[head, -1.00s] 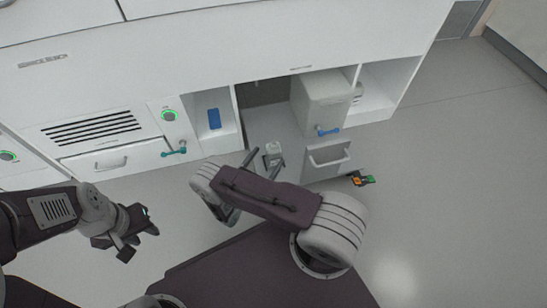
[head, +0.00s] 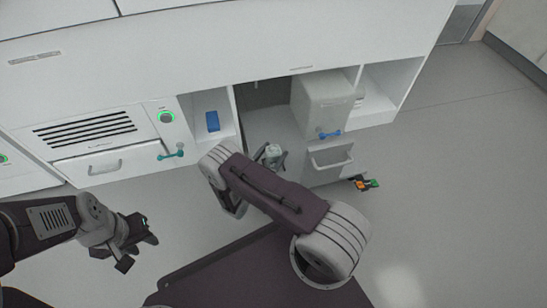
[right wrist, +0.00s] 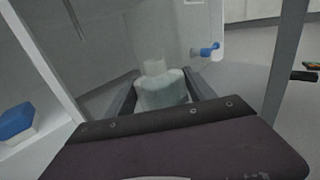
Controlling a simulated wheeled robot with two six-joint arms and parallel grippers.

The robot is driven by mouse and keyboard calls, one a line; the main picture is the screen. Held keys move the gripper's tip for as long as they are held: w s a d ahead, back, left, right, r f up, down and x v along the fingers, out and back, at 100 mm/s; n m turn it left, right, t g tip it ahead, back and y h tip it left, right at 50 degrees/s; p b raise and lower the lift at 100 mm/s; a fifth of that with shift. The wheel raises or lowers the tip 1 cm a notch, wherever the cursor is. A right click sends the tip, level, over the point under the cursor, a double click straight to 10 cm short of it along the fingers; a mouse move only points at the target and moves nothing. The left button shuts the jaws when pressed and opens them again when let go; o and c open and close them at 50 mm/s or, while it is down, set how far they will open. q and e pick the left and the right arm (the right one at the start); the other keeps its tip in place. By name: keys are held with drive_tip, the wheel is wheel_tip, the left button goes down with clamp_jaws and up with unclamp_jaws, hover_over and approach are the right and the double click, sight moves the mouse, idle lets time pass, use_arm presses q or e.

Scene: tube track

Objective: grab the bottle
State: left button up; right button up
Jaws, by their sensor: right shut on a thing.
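The bottle (head: 272,151) is small, pale and translucent with a narrow neck. It stands in the open bay of the white cabinet in the head view, partly hidden by my right arm. In the right wrist view the bottle (right wrist: 162,92) is upright between the two dark fingers. My right gripper (right wrist: 164,98) is shut on the bottle. In the head view my right gripper (head: 270,160) is mostly hidden behind its own arm. My left gripper (head: 140,246) is empty with its fingers apart, over the floor at the lower left.
A grey cabinet unit (head: 322,105) with a blue handle (head: 330,134) and a drawer (head: 329,162) is close to the right of the bottle. A blue box (head: 212,121) sits in the left cubby. Coloured items (head: 365,184) lie beside the drawer. The floor on the right is clear.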

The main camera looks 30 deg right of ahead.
wheel_tip(320, 180, up, 10)
drive_tip(key=p, duration=0.8)
drive_tip(key=shift+r, duration=0.15)
